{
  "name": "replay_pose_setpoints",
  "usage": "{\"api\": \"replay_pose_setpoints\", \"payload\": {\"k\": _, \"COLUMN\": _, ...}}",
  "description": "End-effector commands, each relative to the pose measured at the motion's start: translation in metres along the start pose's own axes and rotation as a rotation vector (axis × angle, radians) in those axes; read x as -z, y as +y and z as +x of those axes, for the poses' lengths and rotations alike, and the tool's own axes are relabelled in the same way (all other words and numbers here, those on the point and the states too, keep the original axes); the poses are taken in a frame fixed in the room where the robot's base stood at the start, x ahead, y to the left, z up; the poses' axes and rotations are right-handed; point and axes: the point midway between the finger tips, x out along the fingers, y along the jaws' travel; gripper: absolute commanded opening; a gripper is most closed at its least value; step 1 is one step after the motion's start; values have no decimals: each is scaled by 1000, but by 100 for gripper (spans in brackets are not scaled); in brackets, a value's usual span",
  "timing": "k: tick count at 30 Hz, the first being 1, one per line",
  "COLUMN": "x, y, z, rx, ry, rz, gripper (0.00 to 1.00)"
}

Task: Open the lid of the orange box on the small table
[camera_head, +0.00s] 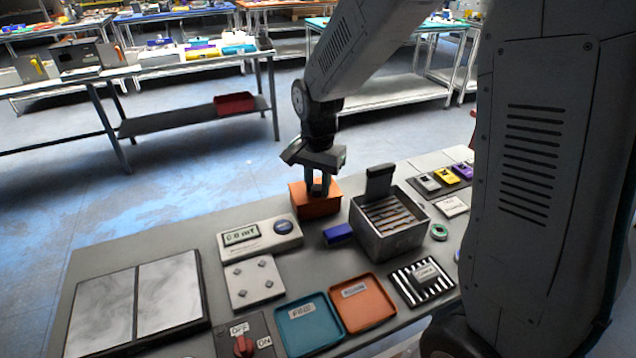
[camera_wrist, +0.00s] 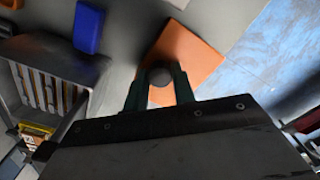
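The orange box (camera_head: 315,205) stands near the far edge of the table, left of the metal bin. In the wrist view its orange top (camera_wrist: 185,55) lies below my gripper, with a round dark grey knob (camera_wrist: 160,88) on it. My gripper (camera_head: 319,190) points down over the box. In the wrist view its two dark green fingers (camera_wrist: 160,92) stand on either side of the knob, with no clear gap showing. I cannot tell whether they press on it. The lid seam is not clear, and the fingers hide part of the top.
An open metal bin (camera_head: 390,246) with an upright dark plate stands right of the box. A blue block (camera_head: 338,234) lies between them in front, also in the wrist view (camera_wrist: 88,27). A display device (camera_head: 258,238) is to the left. Teal (camera_head: 312,340) and orange (camera_head: 365,318) trays lie in front.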

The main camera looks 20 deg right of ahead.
Motion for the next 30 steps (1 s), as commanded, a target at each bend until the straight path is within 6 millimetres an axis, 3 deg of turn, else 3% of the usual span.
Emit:
{"api": "replay_pose_setpoints", "payload": {"k": 14, "x": 6, "y": -6, "z": -9, "rx": -103, "ry": -103, "rz": 1, "gripper": 0}}
{"api": "replay_pose_setpoints", "payload": {"k": 30, "x": 26, "y": -24, "z": -28, "rx": -453, "ry": -454, "rz": 1, "gripper": 0}}
